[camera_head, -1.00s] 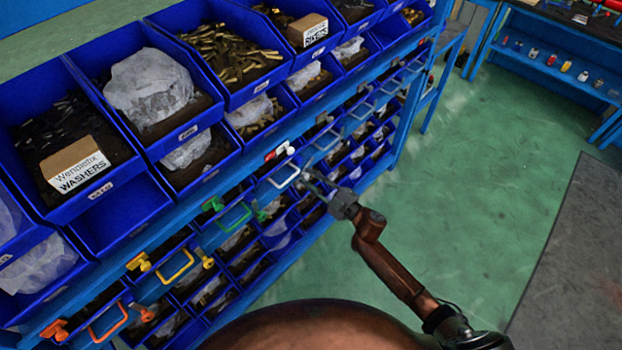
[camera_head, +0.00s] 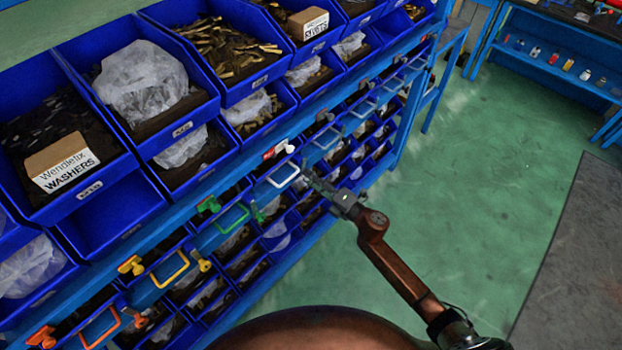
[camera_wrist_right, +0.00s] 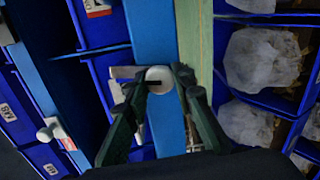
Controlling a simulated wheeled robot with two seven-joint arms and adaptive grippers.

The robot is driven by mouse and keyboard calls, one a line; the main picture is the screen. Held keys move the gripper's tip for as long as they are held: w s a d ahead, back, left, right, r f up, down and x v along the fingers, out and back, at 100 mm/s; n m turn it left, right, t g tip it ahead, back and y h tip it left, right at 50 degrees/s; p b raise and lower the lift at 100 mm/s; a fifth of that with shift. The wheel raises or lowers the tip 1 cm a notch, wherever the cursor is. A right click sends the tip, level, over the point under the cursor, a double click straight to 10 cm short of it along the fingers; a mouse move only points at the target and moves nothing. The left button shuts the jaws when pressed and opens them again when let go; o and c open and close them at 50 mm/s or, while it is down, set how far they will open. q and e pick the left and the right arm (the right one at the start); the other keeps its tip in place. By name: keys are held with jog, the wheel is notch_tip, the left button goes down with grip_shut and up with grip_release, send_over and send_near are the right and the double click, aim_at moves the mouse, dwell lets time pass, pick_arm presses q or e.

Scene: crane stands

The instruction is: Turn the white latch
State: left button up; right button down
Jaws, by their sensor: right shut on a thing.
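The white latch is a round knob with a dark slot (camera_wrist_right: 158,79) on the blue rail in the right wrist view. A pale lever part shows just left of it. My right gripper (camera_wrist_right: 154,85) has its two dark fingers on either side of the knob, shut on it. In the head view my right gripper (camera_head: 310,178) is at the rail, right of the white handle (camera_head: 283,174), and covers the latch there. A second white latch with a red part (camera_head: 278,149) is left of that handle; a white knob (camera_wrist_right: 48,131) shows at left in the wrist view. My left gripper is not in view.
Green (camera_head: 232,217), yellow (camera_head: 170,269) and orange (camera_head: 99,327) handles with matching latches line the rail. Blue bins of hardware (camera_head: 108,215) stand above and below it. Green floor (camera_head: 480,190) is open to the right.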

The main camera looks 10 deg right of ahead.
jog(key=shift+n, duration=0.6)
jog(key=c, duration=1.6)
grip_release()
jog(key=shift+d, duration=0.1)
jog(key=v, duration=1.2)
